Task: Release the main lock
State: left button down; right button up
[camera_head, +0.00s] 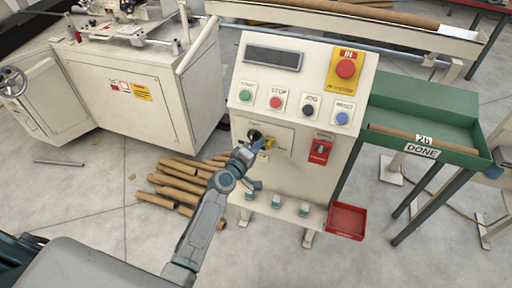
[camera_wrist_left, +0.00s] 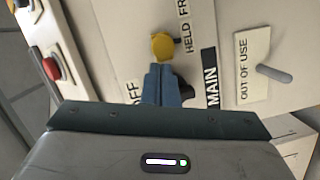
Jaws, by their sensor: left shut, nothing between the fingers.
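The main switch on the cream control cabinet shows as a black knob (camera_head: 254,134), and it also shows in the left wrist view (camera_wrist_left: 187,90) beside the MAIN label (camera_wrist_left: 211,78). A yellow lock piece (camera_head: 270,142) sits next to it, seen in the left wrist view as a rounded yellow knob (camera_wrist_left: 162,46) near the HELD label. My left gripper (camera_head: 259,146) is shut and empty at the panel. In the left wrist view its fingertips (camera_wrist_left: 158,68) lie right by the yellow piece; I cannot tell whether they touch it. My right gripper is not in view.
Above are push buttons (camera_head: 275,102) and a red emergency stop (camera_head: 346,68). A red switch box (camera_head: 320,151) is right of the lock. In the left wrist view a grey peg (camera_wrist_left: 274,74) sticks out at the OUT OF USE label. A green tray (camera_head: 424,101) stands right.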

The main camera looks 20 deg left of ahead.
pick_arm(q)
jog(key=shift+d, duration=0.3)
jog(key=d, duration=0.4)
jog(key=shift+s+d, duration=0.15)
jog(key=shift+d, duration=0.1)
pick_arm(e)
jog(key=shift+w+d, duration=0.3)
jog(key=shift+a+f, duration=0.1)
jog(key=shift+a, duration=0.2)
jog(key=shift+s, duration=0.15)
